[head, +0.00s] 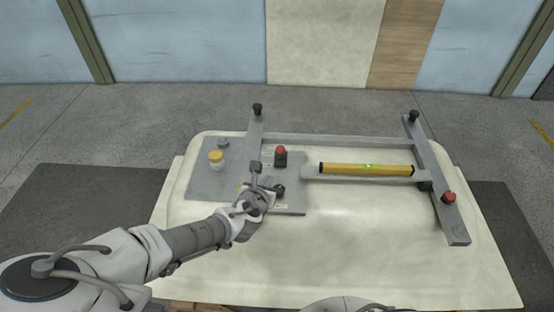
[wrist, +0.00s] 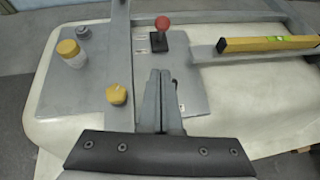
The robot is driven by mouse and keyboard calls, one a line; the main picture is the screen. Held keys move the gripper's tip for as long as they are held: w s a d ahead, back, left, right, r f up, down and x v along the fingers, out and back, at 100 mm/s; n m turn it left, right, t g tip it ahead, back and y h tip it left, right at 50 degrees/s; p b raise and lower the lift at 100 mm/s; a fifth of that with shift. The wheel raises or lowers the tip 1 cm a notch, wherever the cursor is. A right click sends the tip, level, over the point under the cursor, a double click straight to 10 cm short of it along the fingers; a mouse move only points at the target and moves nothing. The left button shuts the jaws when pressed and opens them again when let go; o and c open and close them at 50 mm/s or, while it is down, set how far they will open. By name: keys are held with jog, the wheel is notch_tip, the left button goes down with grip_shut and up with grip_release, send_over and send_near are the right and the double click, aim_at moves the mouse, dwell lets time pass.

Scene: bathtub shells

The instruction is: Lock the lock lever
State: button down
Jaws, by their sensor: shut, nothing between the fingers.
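A short lever with a red ball knob (head: 280,152) stands upright on the grey plate (head: 205,185); it also shows in the wrist view (wrist: 163,24) on a small black base. I cannot tell for sure that this is the lock lever. My gripper (wrist: 160,74) is shut and empty. Its fingertips point at the plate, apart from the red knob and on its near side. In the head view, my wrist hides part of the plate.
A white jar with a yellow cap (head: 216,160) stands on the plate's left. A yellow spirit level (head: 365,169) lies on the grey frame (head: 340,141) at right. Another red knob (head: 448,197) is on the right bar. The pale shell's (head: 350,255) front is clear.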

aim_at(281, 152)
jog(key=x, duration=0.8)
jog(key=shift+w+d+f, duration=0.1)
jog(key=w, duration=0.3)
jog(key=shift+d, duration=0.35)
jog(key=shift+w+d+r+p, duration=0.15)
jog(key=shift+w+r+p, duration=0.15)
jog(key=shift+w, duration=0.4)
